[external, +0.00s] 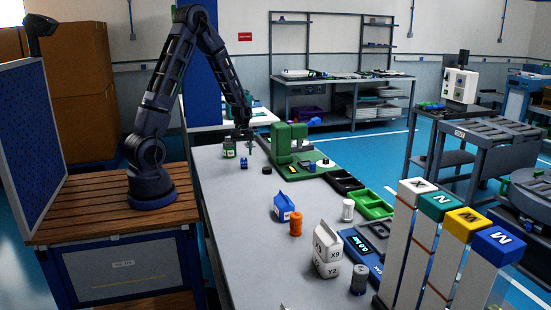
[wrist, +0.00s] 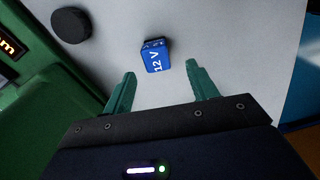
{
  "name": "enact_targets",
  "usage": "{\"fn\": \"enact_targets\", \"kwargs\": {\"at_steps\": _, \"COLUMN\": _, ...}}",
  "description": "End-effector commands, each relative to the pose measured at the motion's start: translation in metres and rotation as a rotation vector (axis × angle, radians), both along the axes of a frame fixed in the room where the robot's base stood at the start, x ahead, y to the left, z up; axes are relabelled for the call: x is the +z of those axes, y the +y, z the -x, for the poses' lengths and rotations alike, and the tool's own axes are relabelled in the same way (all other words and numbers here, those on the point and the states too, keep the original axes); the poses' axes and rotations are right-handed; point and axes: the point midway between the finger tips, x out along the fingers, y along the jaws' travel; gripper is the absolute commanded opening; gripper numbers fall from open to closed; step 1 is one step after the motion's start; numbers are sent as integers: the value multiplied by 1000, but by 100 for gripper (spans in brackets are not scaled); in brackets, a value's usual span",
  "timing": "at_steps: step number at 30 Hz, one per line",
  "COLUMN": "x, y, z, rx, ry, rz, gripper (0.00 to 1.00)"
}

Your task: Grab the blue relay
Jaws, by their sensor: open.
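The blue relay (wrist: 155,56) is a small blue block marked "12 V" on the grey table top. In the wrist view it lies just beyond my fingertips, roughly centred between them. My gripper (wrist: 158,78) is open and empty, its two green fingers apart and not touching the relay. In the external view the relay (external: 244,162) sits on the far part of the table. My gripper (external: 243,137) hangs above and close to it there, with its fingers small and hard to make out.
A black round puck (wrist: 71,25) lies left of the relay, beside a green machine (external: 284,140) with a display. Bare table surrounds the relay.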

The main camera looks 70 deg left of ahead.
Motion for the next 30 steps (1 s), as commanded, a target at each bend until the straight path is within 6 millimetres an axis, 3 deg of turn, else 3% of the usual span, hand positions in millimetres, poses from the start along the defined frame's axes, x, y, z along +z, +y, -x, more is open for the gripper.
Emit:
{"fn": "enact_targets", "kwargs": {"at_steps": 8, "x": -16, "y": -2, "z": 0, "rx": 0, "ry": 0, "rz": 1, "gripper": 58}}
{"fn": "enact_targets", "kwargs": {"at_steps": 18, "x": -55, "y": -6, "z": -3, "rx": -1, "ry": -1, "rz": 0, "gripper": 58}}
{"fn": "enact_targets", "kwargs": {"at_steps": 29, "x": -61, "y": -6, "z": -3, "rx": -1, "ry": -2, "rz": -1, "gripper": 58}}
{"fn": "enact_targets", "kwargs": {"at_steps": 30, "x": -61, "y": -6, "z": -3, "rx": -1, "ry": -2, "rz": -1, "gripper": 52}}
